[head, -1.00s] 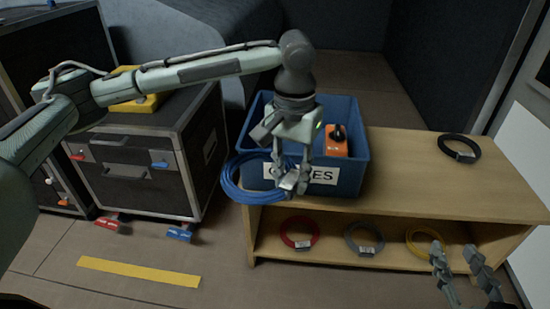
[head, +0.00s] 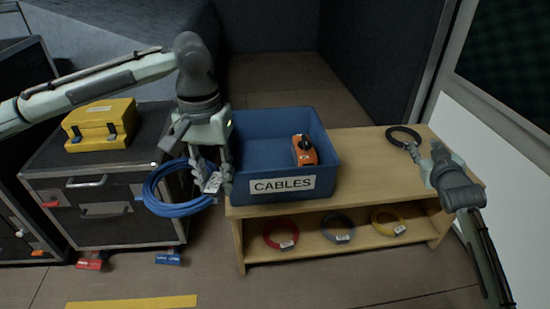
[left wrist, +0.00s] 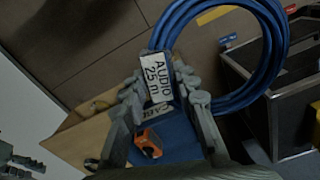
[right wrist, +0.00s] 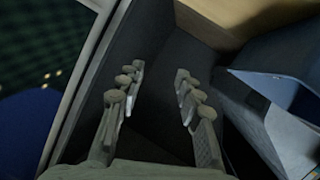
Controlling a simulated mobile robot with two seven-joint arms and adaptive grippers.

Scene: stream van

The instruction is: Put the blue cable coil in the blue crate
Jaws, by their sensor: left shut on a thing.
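The blue cable coil (head: 160,206) hangs at the left of the blue crate (head: 327,150), outside it, in the head view. My left gripper (head: 211,182) is shut on the coil at its white label. In the left wrist view the coil (left wrist: 278,75) and its label, reading AUDIO 25 m, show at the fingers. The crate stands on the wooden shelf unit, with a CABLES label on its front and an orange device (head: 305,150) inside. My right gripper (right wrist: 155,105) is open and empty in the right wrist view.
A black coil (head: 391,131) lies on the shelf top (head: 370,165) near my right gripper. A black case (head: 110,185) with a yellow box (head: 100,125) stands left.

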